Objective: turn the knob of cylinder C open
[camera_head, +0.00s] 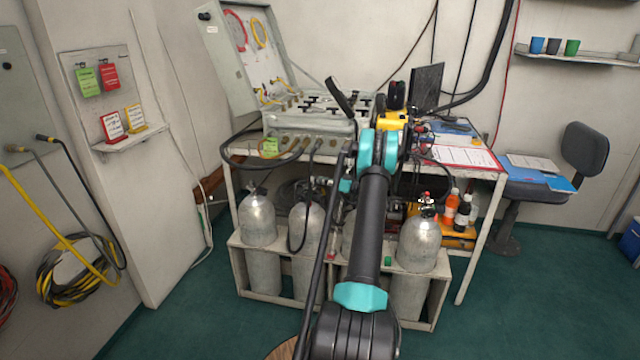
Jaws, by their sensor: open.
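Several grey air cylinders stand in a low rack under the table. One is at the far left (258,220), another is beside it (306,230), and one is at the right (418,245) with a valve on top (428,205). Between them, another cylinder (348,230) is largely covered by my arm. I cannot read any letter, so I cannot tell which one is C. Its knob cannot be made out. My arm rises from the bottom middle toward the table's front edge, with a teal-ringed joint there. My gripper cannot be made out and seems hidden behind the arm.
The table (475,173) carries a grey air panel case (310,120), a yellow unit (393,119) and papers. Dark hoses hang from the case in front of the cylinders. Orange and dark bottles (451,208) stand right of the rack (285,298). Green floor is clear at left.

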